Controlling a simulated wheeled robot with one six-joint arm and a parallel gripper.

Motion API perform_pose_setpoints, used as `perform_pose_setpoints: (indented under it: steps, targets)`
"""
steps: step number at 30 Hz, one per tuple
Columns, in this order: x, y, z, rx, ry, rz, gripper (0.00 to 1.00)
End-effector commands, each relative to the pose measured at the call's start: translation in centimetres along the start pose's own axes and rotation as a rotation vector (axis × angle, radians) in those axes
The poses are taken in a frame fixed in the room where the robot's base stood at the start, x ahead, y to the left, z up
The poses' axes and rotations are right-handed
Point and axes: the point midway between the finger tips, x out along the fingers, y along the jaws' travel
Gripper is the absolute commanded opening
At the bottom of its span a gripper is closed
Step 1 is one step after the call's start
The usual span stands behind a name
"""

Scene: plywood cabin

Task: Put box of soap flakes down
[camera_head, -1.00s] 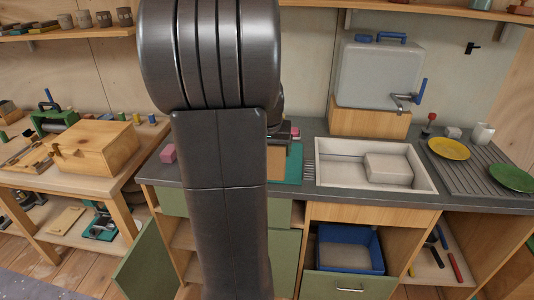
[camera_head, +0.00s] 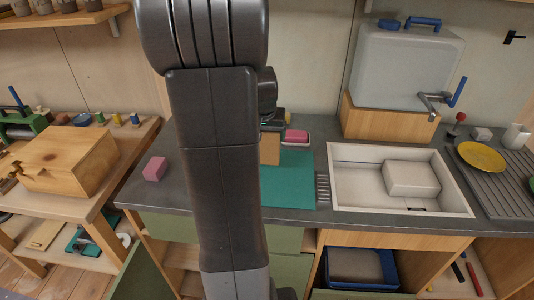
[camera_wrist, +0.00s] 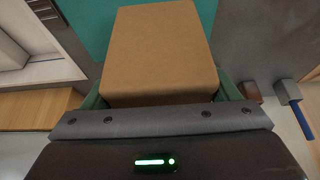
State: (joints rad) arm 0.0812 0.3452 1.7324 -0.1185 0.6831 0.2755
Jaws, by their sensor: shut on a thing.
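The box of soap flakes is a plain tan-brown box (camera_wrist: 158,45), filling the upper middle of the wrist view. My gripper (camera_head: 272,124) is shut on it, with a green finger on either side in the wrist view. In the head view the box (camera_head: 270,149) shows only in part, because my arm hides its left side. It is over the teal mat (camera_head: 288,185) on the grey counter. I cannot tell whether its underside touches the mat.
A pink bar in a dish (camera_head: 295,137) lies behind the mat. A pink block (camera_head: 154,168) is left of my arm. The sink (camera_head: 342,190), holding a pale block, is to the right. The mat's front right part is clear.

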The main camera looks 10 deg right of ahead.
Motion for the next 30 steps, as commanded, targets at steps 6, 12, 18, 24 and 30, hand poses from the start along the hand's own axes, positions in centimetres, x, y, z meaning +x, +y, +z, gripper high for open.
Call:
perform_pose_setpoints:
  steps: [6,12,18,24,30]
  targets:
    - [2.3,0.0,0.9,0.001,0.000,0.000,0.52]
    - [4.8,0.0,2.0,0.000,-0.001,0.000,0.52]
    - [5.3,0.0,2.2,0.001,0.002,0.000,0.52]
    - [5.6,0.0,2.3,0.001,0.002,0.000,0.52]
    - [5.6,0.0,2.3,0.001,0.001,0.000,1.00]
